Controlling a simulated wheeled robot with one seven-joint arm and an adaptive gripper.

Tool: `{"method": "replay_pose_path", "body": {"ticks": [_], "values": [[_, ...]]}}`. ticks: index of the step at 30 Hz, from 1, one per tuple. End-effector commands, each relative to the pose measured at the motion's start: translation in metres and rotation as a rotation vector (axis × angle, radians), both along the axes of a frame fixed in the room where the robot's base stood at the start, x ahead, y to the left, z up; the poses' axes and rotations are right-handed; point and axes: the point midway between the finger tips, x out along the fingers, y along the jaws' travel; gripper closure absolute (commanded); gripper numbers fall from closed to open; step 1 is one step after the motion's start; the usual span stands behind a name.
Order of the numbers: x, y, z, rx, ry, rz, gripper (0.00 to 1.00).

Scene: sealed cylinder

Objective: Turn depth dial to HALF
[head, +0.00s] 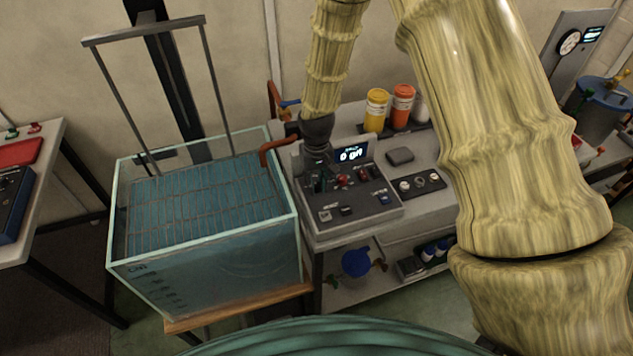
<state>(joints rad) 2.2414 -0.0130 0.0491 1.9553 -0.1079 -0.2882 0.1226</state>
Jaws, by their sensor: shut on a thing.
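The control panel (357,214) is a grey sloped box on the bench, right of the water tank. Its small dark display (351,154) shows a reading that looks like 0 gf. My gripper (320,182) points down at the panel's upper left and is shut on a small control there, which seems to be the depth dial. The fingers hide most of the dial, and its pointer and labels cannot be read. A red control (364,176) and small switches sit to the right of the gripper.
The glass tank (205,249) of blue water, with a grid and a hanging frame, stands left of the panel. Yellow (376,110) and orange (402,106) jars stand behind. A grey block (400,156) lies to the right. My arm covers the bench's right part.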

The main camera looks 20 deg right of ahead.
Motion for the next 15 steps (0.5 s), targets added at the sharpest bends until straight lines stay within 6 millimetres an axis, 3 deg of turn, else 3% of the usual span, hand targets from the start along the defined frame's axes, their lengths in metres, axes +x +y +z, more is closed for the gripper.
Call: {"method": "replay_pose_path", "body": {"ticks": [15], "values": [[0.0006,-0.0011,0.0005,0.000,-0.001,0.436,1.00]]}}
